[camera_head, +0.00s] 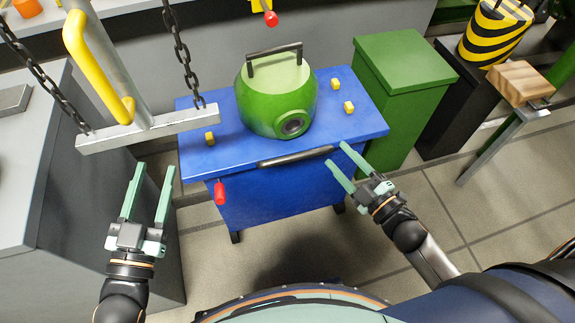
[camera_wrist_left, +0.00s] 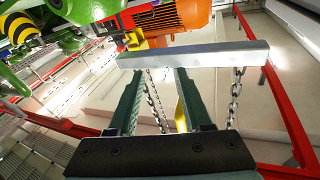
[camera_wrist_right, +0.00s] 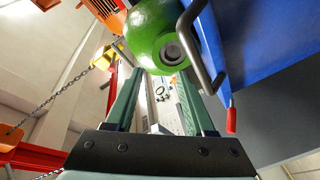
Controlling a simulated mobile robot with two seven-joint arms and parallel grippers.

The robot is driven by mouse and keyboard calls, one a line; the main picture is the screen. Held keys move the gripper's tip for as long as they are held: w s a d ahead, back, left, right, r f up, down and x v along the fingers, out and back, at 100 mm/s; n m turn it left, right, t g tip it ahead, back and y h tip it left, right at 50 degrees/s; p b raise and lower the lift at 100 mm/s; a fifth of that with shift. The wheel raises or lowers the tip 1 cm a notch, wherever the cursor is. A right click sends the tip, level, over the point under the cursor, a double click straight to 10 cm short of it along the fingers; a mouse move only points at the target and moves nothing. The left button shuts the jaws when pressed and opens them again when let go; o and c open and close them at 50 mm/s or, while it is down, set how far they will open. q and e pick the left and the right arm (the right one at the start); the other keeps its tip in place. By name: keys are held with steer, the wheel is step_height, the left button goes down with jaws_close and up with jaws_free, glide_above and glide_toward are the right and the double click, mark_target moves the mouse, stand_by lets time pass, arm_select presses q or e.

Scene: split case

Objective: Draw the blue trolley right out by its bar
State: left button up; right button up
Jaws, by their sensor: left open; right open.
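The blue trolley (camera_head: 270,195) stands in the middle of the head view with a green rounded casing (camera_head: 277,98) on its top. Its dark bar (camera_head: 296,157) runs along the near top edge, and the bar also shows in the right wrist view (camera_wrist_right: 196,62). My right gripper (camera_head: 343,160) is open and empty, its fingertips close to the bar's right end; I cannot tell whether they touch it. My left gripper (camera_head: 152,173) is open and empty, left of the trolley and near the hanging metal beam (camera_head: 148,129).
A red handle (camera_head: 220,193) sticks out at the trolley's front left. A green box (camera_head: 403,75) stands right of the trolley, a grey cabinet (camera_head: 30,145) to the left. The tiled floor in front is partly clear.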

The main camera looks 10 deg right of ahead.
mark_target(286, 151)
step_height(286, 151, down, 7)
steer(key=a+n+g+y+b, duration=0.2)
steer(key=n+g+y+b, duration=0.2)
steer(key=n+y+b, duration=0.75)
arm_select(q)
steer(key=s+d+r+m+t+h+b, duration=0.1)
steer(key=s+d+r+m+t+h, duration=0.2)
steer(key=s+m+h, duration=0.3)
steer(key=r+h, duration=0.1)
steer(key=h, duration=0.2)
steer(key=shift+s+r, duration=0.15)
steer(key=shift+r, duration=0.2)
arm_select(e)
steer(key=w+a+n+h, duration=0.1)
steer(key=w+a, duration=0.2)
steer(key=w+a+r+n, duration=0.1)
steer(key=w+a, duration=0.1)
steer(key=w, duration=0.1)
steer(key=w+a+r+n+h, duration=0.1)
steer(key=w+a, duration=0.2)
steer(key=shift+a+h, duration=0.35)
steer(key=shift+c, duration=0.2)
arm_select(q)
steer(key=shift+d, duration=0.1)
arm_select(e)
jaws_close()
